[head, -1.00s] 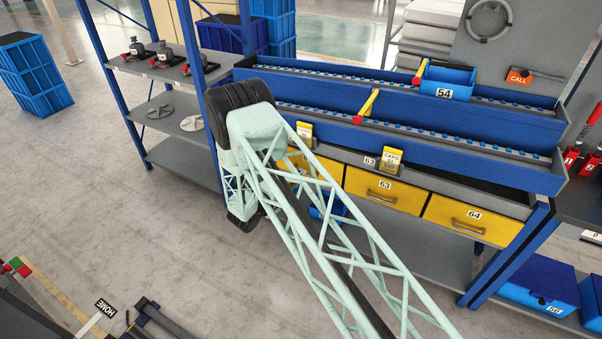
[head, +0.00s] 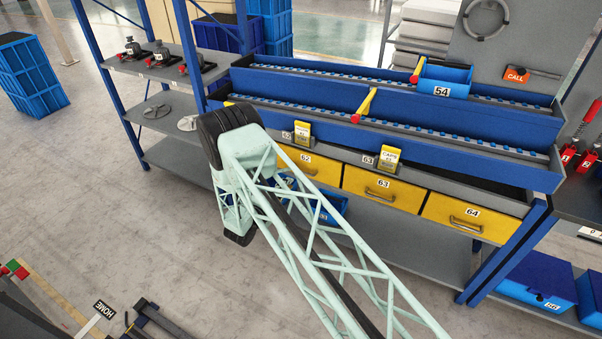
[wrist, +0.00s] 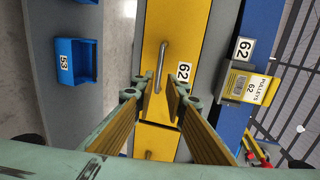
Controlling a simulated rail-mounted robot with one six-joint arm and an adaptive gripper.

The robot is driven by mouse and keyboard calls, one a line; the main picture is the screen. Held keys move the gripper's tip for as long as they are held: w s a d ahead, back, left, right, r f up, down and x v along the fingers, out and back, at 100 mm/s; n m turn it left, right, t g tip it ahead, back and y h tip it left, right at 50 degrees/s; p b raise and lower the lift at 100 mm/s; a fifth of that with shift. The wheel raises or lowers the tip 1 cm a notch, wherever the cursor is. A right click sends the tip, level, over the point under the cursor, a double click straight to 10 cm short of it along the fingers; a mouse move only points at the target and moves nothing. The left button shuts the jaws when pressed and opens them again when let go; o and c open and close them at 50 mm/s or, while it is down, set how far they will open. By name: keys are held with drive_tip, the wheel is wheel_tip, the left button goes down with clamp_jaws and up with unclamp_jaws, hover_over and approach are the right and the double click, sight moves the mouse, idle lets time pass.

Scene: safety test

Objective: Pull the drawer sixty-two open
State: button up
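Drawer sixty-two (head: 320,172) has a yellow front with a grey handle and a white 62 label, partly hidden by my arm in the head view. It looks flush with its neighbours. In the wrist view the drawer front (wrist: 182,35) fills the middle, with its bar handle (wrist: 161,65) running lengthwise. My gripper (wrist: 158,90) is open, with two fingers spread in front of the drawer. The near end of the handle shows between the fingertips; I cannot tell the remaining distance or any contact. The head view hides my gripper behind my arm.
Drawers 63 (head: 383,191) and 64 (head: 465,218) sit to the right. A yellow card holder (wrist: 249,87) sticks out beside the drawer. A blue bin 53 (wrist: 78,62) lies on the other side. Another yellow drawer (wrist: 165,140) shows below between the fingers.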

sight(301, 171)
drive_tip(key=shift+b+x, duration=1.15)
drive_tip(key=shift+x, duration=5.55)
drive_tip(key=shift+c, duration=0.4)
clamp_jaws()
